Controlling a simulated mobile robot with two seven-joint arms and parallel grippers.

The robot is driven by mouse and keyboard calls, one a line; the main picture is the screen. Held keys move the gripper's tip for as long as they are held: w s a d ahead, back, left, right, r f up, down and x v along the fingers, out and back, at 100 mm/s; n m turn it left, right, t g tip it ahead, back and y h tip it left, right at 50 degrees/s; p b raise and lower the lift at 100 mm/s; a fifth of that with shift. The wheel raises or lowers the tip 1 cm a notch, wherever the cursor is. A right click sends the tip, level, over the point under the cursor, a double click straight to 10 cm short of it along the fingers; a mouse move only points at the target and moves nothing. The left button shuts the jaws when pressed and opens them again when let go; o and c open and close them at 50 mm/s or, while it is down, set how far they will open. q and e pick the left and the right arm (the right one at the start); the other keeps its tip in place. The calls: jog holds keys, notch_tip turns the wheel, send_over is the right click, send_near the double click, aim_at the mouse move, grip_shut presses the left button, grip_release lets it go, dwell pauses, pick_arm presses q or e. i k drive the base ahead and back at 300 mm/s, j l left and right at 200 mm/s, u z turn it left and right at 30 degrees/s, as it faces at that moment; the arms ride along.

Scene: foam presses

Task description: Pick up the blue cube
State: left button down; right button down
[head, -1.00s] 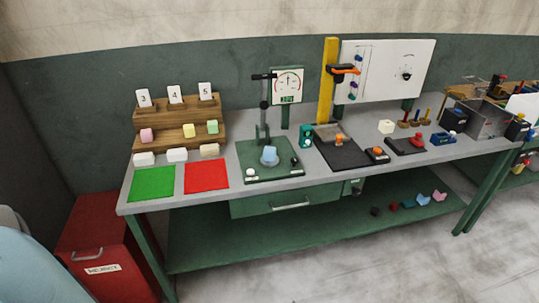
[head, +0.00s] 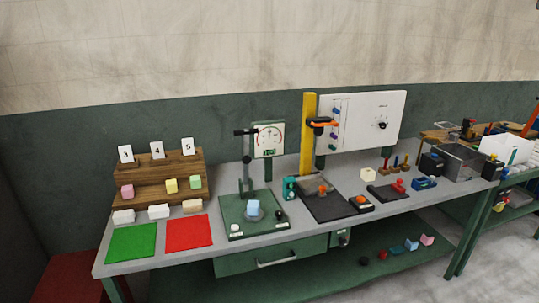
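A light blue block (head: 253,208) sits on the green press stand (head: 232,214) on the bench, below the stand's black upright. Another light blue block (head: 411,244) lies on the green lower shelf (head: 345,278) under the bench, between a darker blue piece (head: 396,250) and a pink block (head: 427,240). I cannot tell from this distance which one is the task's blue cube. Neither of my grippers is in view.
On the grey bench are a green mat (head: 131,244), a red mat (head: 188,233), a wooden stepped rack (head: 163,175) with coloured blocks, and a black press base (head: 326,206). A metal bin (head: 461,160) stands at the right. A drawer (head: 270,258) hangs below the bench.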

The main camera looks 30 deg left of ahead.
aim_at(254, 207)
jog(key=i+j+u, duration=0.2)
jog(key=i, duration=1.15)
jog(key=l, duration=0.1)
